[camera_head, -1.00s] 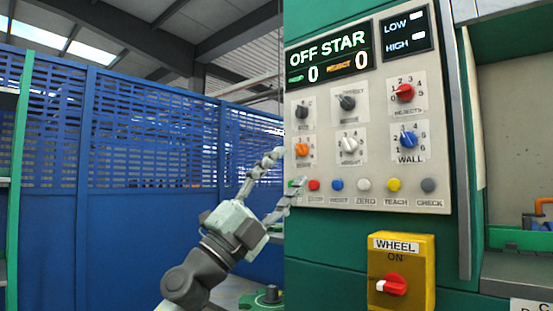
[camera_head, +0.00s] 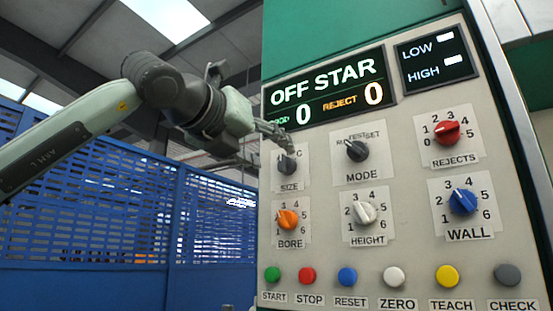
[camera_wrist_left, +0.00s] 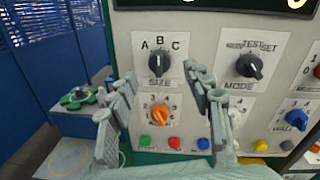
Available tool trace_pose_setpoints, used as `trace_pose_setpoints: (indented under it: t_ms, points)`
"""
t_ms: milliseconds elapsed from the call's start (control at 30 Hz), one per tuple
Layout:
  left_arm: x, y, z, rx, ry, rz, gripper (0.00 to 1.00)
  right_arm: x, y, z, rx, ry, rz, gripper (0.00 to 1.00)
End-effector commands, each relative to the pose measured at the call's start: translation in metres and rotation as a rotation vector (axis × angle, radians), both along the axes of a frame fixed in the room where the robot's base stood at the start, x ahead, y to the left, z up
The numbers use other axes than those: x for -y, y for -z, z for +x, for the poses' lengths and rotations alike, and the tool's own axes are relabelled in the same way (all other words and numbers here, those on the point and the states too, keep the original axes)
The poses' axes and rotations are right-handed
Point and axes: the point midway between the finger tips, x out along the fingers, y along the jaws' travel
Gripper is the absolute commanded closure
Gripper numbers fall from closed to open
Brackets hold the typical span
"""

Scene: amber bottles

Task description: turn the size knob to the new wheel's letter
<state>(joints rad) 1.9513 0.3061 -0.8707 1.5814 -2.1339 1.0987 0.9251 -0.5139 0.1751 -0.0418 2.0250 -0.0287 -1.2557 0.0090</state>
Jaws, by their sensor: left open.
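The dark grey size knob (camera_head: 287,166) is on the left of the white control panel, partly behind my fingers. In the left wrist view the size knob (camera_wrist_left: 158,65) sits below the letters A, B and C, its pointer up toward B. My left gripper (camera_head: 276,136) is at the panel's upper left edge, just above the size knob. In the left wrist view my left gripper (camera_wrist_left: 162,78) is open, one finger on each side of the knob, with nothing held. Whether the fingers touch the panel cannot be told. No wheel letter is readable. My right gripper is out of view.
The mode knob (camera_head: 357,150) is right of the size knob, and the orange bore knob (camera_head: 288,219) is below it. Coloured buttons, including green start (camera_head: 272,274), line the bottom. A blue mesh fence (camera_head: 90,220) stands left. A green round part (camera_wrist_left: 78,97) lies on a surface left.

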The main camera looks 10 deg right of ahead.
Motion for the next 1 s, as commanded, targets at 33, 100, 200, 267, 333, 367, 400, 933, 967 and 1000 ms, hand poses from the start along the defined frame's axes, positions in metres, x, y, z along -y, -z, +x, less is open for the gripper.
trace_pose_setpoints:
  t_ms: [33, 100, 200, 267, 333, 367, 400, 933, 967, 1000]
  points:
    - [0.007, -0.002, 0.007, -0.004, 0.002, 0.001, 0.50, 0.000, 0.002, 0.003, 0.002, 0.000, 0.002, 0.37]
    - [0.014, -0.002, 0.016, -0.005, 0.002, 0.000, 0.50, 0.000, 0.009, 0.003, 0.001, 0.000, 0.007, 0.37]
    - [0.023, -0.002, 0.026, -0.003, 0.003, 0.000, 0.50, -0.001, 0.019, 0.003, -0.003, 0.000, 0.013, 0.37]
    - [0.027, -0.001, 0.031, -0.003, 0.003, 0.000, 0.50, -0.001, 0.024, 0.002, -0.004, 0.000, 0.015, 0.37]
    - [0.031, 0.000, 0.034, -0.002, 0.004, 0.001, 0.50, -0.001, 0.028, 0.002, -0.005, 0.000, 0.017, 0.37]
    - [0.032, 0.000, 0.035, -0.002, 0.004, 0.001, 0.50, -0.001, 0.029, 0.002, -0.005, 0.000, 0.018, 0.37]
    - [0.033, 0.000, 0.036, -0.002, 0.004, 0.001, 0.50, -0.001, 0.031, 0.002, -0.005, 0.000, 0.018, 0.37]
    - [0.033, 0.001, 0.037, -0.001, 0.004, 0.000, 0.84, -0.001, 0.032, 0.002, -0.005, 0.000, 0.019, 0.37]
    - [0.033, 0.001, 0.037, -0.001, 0.004, 0.000, 0.88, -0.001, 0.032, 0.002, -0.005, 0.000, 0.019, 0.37]
    - [0.033, 0.001, 0.037, -0.001, 0.004, 0.000, 0.93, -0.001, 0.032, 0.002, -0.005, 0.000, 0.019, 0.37]
